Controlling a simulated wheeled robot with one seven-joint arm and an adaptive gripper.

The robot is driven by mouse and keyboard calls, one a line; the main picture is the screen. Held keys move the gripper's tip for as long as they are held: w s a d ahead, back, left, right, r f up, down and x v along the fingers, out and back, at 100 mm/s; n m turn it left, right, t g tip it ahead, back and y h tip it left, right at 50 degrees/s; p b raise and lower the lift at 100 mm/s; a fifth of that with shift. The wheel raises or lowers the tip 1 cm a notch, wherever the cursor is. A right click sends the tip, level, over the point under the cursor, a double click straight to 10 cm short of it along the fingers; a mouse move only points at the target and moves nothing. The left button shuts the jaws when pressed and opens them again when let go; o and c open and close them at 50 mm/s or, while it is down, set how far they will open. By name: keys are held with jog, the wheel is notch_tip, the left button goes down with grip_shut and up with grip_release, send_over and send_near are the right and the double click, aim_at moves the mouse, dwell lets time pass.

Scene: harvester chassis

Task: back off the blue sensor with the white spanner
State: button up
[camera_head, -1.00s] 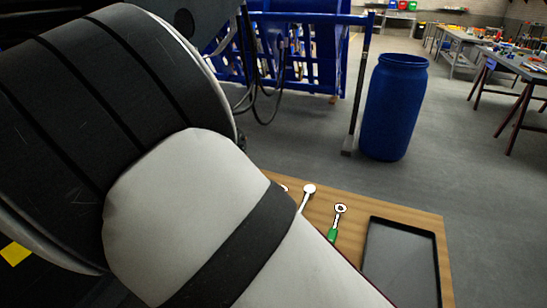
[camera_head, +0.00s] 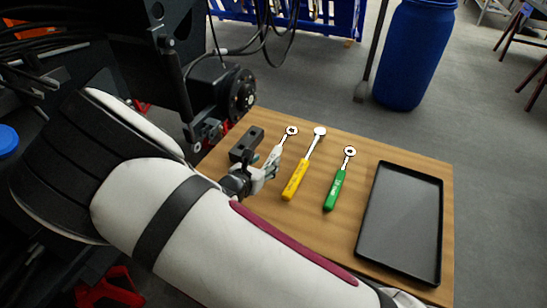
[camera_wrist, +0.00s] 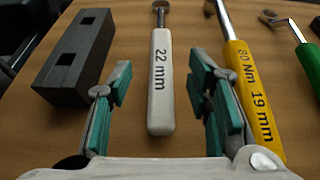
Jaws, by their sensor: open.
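The white spanner (camera_wrist: 161,85), marked 22 mm, lies on the wooden table top. Its ring end (camera_head: 291,131) shows in the head view, while my gripper partly covers its handle there. My gripper (camera_wrist: 160,78) is open, with its green-padded fingers on either side of the white handle and a gap on both sides. In the head view my gripper (camera_head: 262,178) is at the handle end of the spanner. A blue round thing (camera_head: 6,140) shows at the left edge of the head view; I cannot tell whether it is the blue sensor.
A dark block with square holes (camera_wrist: 78,55) lies left of the white spanner. A yellow tool marked 80 Nm 19 mm (camera_wrist: 250,95) and a green spanner (camera_head: 337,185) lie to the right. A black tray (camera_head: 362,225) is further right. Dark machinery (camera_head: 222,90) stands at the table's left.

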aim_at(273, 156)
jog(key=x, duration=0.5)
jog(key=shift+d, duration=0.1)
grip_shut()
